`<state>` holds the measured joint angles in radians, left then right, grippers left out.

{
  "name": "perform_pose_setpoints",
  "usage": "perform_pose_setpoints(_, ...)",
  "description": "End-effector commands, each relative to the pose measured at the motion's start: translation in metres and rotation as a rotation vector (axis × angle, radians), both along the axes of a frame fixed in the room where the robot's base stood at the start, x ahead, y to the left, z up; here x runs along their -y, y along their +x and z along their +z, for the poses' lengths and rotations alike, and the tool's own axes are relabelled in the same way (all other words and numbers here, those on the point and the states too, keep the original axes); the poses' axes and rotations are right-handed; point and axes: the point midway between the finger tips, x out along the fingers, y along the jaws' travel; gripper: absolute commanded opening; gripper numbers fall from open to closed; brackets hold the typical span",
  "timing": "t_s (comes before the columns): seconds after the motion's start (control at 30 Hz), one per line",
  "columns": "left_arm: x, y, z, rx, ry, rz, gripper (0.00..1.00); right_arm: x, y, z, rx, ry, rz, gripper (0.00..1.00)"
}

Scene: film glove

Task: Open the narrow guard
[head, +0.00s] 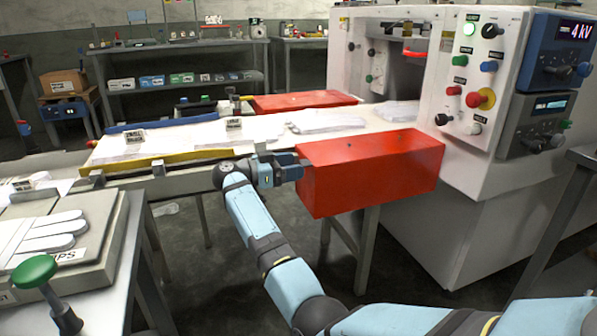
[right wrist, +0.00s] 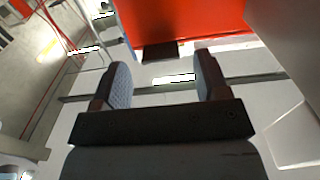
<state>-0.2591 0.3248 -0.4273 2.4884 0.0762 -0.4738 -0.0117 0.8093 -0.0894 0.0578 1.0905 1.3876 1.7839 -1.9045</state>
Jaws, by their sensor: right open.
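A red box-shaped guard (head: 370,172) stands on the near side of the machine's white feed bed. A second red guard (head: 305,101) lies on the far side of the bed. I cannot tell for certain which is the narrow one. My right gripper (head: 292,167) is at the left end of the near guard. In the right wrist view its fingers (right wrist: 160,72) are apart with nothing between them. Ahead of them are a red surface (right wrist: 190,18) and a small dark block (right wrist: 160,51) at its lower edge. Contact is unclear. My left gripper is out of view.
The white machine (head: 490,110) with knobs and a 4 kV display (head: 571,33) stands on the right. Film sheets and small labelled blocks (head: 133,138) lie on the bed. A bench with a white glove (head: 40,238) and a green knob (head: 34,271) is at lower left.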

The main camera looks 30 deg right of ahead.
Motion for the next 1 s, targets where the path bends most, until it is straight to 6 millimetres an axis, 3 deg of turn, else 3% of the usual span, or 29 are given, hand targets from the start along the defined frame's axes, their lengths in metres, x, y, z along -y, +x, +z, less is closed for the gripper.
perform_pose_setpoints(0.2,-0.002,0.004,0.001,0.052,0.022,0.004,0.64,0.019,-0.005,-0.001,0.001,0.000,-0.001,0.68)
perform_pose_setpoints(0.5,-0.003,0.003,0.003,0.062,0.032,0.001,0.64,0.022,-0.005,0.000,0.000,0.001,0.000,0.68)
perform_pose_setpoints(0.57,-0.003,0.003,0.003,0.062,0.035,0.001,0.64,0.022,-0.005,0.000,0.000,0.001,0.000,0.59)
perform_pose_setpoints(0.8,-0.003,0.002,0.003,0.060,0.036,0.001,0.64,0.022,-0.005,0.000,0.000,0.001,0.000,0.04)
perform_pose_setpoints(0.83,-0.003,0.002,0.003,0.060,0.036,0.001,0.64,0.022,-0.005,0.000,0.000,0.001,0.000,0.00)
perform_pose_setpoints(1.0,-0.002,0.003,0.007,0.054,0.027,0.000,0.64,0.023,-0.005,0.003,-0.005,0.002,0.000,0.00)
